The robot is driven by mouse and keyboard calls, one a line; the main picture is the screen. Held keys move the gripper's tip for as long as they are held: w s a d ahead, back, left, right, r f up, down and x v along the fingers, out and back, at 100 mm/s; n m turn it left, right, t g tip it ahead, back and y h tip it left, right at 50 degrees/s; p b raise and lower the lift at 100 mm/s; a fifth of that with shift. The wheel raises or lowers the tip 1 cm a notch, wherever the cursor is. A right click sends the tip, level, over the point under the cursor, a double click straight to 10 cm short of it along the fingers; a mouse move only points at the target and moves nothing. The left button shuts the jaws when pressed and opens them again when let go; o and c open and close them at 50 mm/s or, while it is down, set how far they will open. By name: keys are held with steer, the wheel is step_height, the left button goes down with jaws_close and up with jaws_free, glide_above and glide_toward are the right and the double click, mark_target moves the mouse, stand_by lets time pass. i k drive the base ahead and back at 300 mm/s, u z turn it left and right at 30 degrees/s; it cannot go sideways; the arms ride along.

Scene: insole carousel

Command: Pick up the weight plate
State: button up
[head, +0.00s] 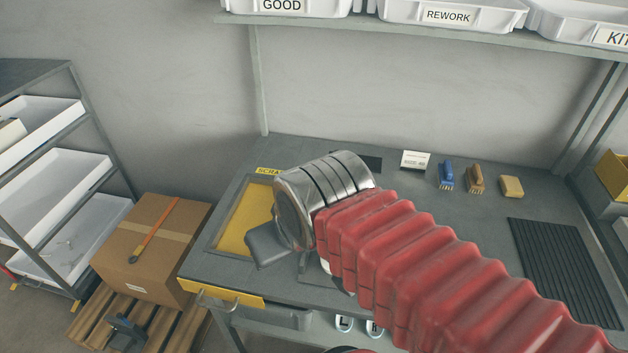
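I cannot make out a weight plate for certain. A flat black item (371,163) shows at the back of the grey workbench (420,205), partly hidden behind my metal wrist; I cannot tell what it is. My red-sleeved arm reaches in from the lower right. The dark grey part of my gripper (268,246) shows below the wrist, over the bench's front left, by the yellow-floored scrap recess. Its fingertips cannot be made out, and whatever lies under the wrist and sleeve is hidden.
A small white sign (415,160), a blue brush (446,177), a tan brush (475,179) and a tan block (511,187) stand along the back. A black ribbed mat (563,270) lies right. A shelf (400,25) with white bins hangs above. A cardboard box (150,245) stands left.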

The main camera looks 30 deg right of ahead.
mark_target(374, 164)
steer(key=k, duration=0.5)
steer(key=z, duration=0.5)
steer(key=i, duration=0.4)
steer(key=z, duration=0.45)
